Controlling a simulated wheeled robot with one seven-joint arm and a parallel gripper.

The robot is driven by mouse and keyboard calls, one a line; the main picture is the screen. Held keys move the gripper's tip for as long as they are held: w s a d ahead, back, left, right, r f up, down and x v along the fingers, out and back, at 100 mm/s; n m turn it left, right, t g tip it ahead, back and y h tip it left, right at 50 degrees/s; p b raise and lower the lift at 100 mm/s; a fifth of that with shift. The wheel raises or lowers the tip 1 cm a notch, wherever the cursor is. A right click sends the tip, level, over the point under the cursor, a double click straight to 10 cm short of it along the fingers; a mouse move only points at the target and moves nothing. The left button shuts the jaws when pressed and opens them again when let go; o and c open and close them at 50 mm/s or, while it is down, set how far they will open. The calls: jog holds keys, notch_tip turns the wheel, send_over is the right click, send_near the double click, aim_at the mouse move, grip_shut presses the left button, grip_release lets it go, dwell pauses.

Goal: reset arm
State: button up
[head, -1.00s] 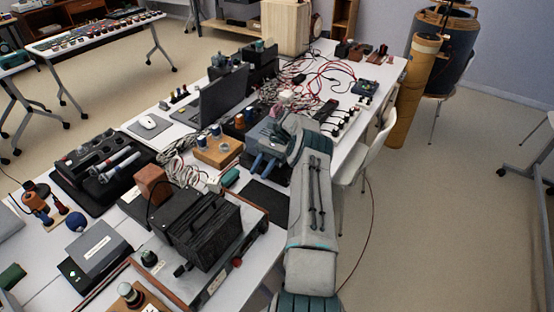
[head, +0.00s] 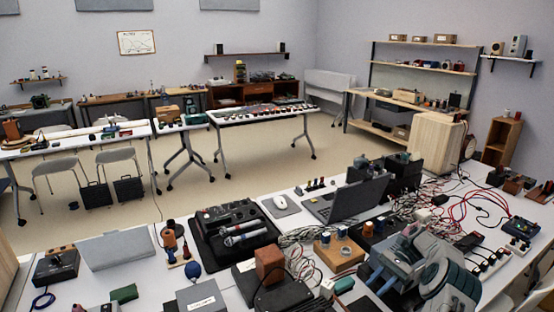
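My gripper (head: 376,278) is at the lower right in the head view, over the cluttered white table. Its two bluish fingers point down and to the left with a small gap between them, and I see nothing held. My grey arm (head: 428,262) is folded close behind it, and its rounded joint shows at the lower right. The fingertips are near a wooden block with knobs (head: 338,252) and a small green piece (head: 343,285). Whether they touch anything is hard to tell.
An open laptop (head: 349,202), a mouse (head: 280,202), a black tray with microphones (head: 235,235) and red cables (head: 462,208) crowd the table around my arm. A wooden box (head: 437,142) stands at the back right. Open floor (head: 255,160) lies beyond the table.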

jog(key=s+a+r+n+t+h, duration=0.1)
jog(key=s+a+r+n+h, duration=0.25)
jog(key=a+r, duration=0.5)
jog(key=s+a+r+n+t+h, duration=0.1)
jog(key=s+a+r+n+h, duration=0.15)
jog(key=a+r+h, duration=0.6)
jog(key=s+a+r+n+t+y+b, duration=0.1)
jog(key=s+a+r+n+t, duration=0.2)
jog(key=s+r, duration=0.6)
jog(key=s+f+n+t, duration=0.3)
jog(key=s+t, duration=0.1)
jog(key=s, duration=0.9)
jog(key=shift+s+a+t+b, duration=0.15)
jog(key=shift+s+t+b, duration=0.05)
jog(key=shift+t+b, duration=0.1)
jog(key=shift+f, duration=0.1)
